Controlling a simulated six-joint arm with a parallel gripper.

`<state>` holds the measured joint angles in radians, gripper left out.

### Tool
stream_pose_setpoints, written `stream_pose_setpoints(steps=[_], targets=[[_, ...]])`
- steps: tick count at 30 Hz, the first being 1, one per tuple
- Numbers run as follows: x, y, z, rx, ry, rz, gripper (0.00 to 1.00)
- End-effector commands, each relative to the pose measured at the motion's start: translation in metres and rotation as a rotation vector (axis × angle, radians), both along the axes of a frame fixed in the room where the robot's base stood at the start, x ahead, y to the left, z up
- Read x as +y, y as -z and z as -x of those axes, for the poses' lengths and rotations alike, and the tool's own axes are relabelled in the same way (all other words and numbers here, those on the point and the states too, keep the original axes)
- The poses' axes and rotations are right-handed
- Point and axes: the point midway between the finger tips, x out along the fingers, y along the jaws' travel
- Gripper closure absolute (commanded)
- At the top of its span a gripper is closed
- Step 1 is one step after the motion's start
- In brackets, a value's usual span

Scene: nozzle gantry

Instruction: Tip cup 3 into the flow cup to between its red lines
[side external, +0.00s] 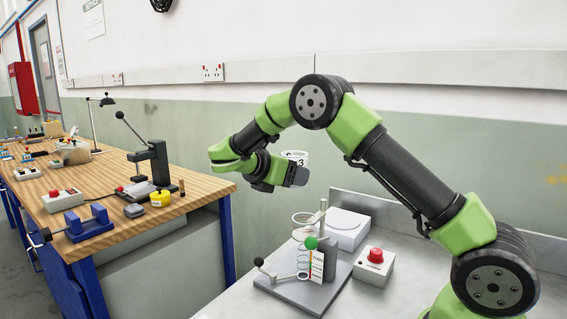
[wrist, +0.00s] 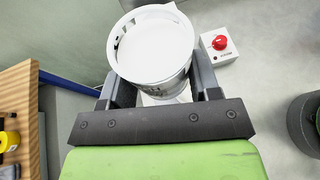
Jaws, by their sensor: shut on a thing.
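Cup 3 (side external: 297,156) is white with a dark 3 on its side, and my gripper (side external: 290,174) is shut on it. The cup looks about upright, held in the air above the far end of the metal bench. In the wrist view the cup (wrist: 155,47) shows its round rim and pouring lip between my two fingers (wrist: 155,88). Its inside looks white; I cannot tell the liquid level. A clear open vessel (side external: 303,220), seemingly the flow cup, stands on the grey-based rig below my gripper. Its red lines are too small to make out.
The rig has an upright post, a green ball (side external: 311,242), a coil, a marked card (side external: 317,266) and a side lever. A white flat device (side external: 347,222) and a red-button box (side external: 375,266) stand right of it. A wooden bench (side external: 200,183) with tools is at left.

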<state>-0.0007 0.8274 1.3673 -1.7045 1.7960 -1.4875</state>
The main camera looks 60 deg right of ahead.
Motion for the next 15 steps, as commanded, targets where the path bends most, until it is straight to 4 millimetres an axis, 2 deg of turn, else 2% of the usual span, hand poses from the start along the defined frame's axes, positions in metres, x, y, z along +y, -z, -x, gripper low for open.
stream_pose_setpoints(steps=[3,15], targets=[[0.000,0.014,0.000,0.003,-0.002,0.001,0.66],[0.001,0.044,0.000,0.003,-0.002,-0.001,0.66]])
